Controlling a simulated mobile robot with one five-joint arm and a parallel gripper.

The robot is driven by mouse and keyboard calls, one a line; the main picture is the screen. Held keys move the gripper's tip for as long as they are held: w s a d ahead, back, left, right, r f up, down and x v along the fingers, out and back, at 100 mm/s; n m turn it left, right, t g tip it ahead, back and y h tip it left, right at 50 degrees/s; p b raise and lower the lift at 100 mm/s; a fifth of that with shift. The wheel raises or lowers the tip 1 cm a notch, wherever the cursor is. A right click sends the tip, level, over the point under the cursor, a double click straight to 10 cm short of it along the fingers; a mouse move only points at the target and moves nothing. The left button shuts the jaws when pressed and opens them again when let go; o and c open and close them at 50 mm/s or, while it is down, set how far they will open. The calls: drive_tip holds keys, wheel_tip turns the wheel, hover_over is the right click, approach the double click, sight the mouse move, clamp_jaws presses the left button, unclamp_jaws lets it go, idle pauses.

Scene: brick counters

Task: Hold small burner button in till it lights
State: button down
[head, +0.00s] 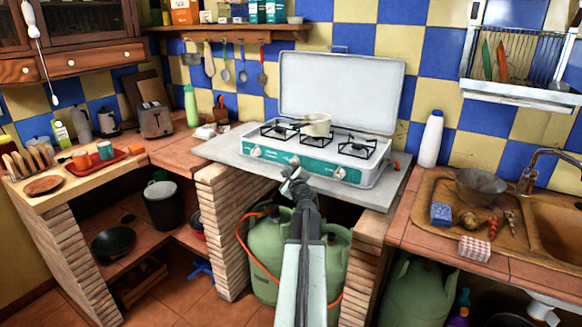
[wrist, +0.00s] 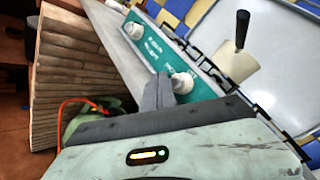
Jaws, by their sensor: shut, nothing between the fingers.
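The white camping stove (head: 376,178) has an open lid and a teal front panel with knobs. My gripper (head: 290,173) is shut and empty, just in front of the middle knob (head: 295,161). In the wrist view my gripper (wrist: 164,82) has its fingertips beside a white knob (wrist: 183,83); I cannot tell whether they touch it. A left knob (head: 256,152) and a right knob (head: 340,173) also show. I see no flame on any burner.
The stove stands on a grey slab (head: 222,150) over green gas bottles (head: 268,250) with an orange hose. A white bottle (head: 431,139) stands to its right. A toaster (head: 156,121) and red tray (head: 98,161) are at the left; a sink (head: 555,222) is at the right.

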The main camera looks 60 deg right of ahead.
drive_tip(key=shift+d, duration=0.45)
drive_tip(key=shift+d, duration=0.45)
idle(1.6)
drive_tip(key=shift+a, duration=0.1)
idle(0.7)
drive_tip(key=shift+a, duration=0.8)
drive_tip(key=shift+a, duration=0.1)
drive_tip(key=a, duration=0.4)
drive_tip(key=shift+a, duration=0.4)
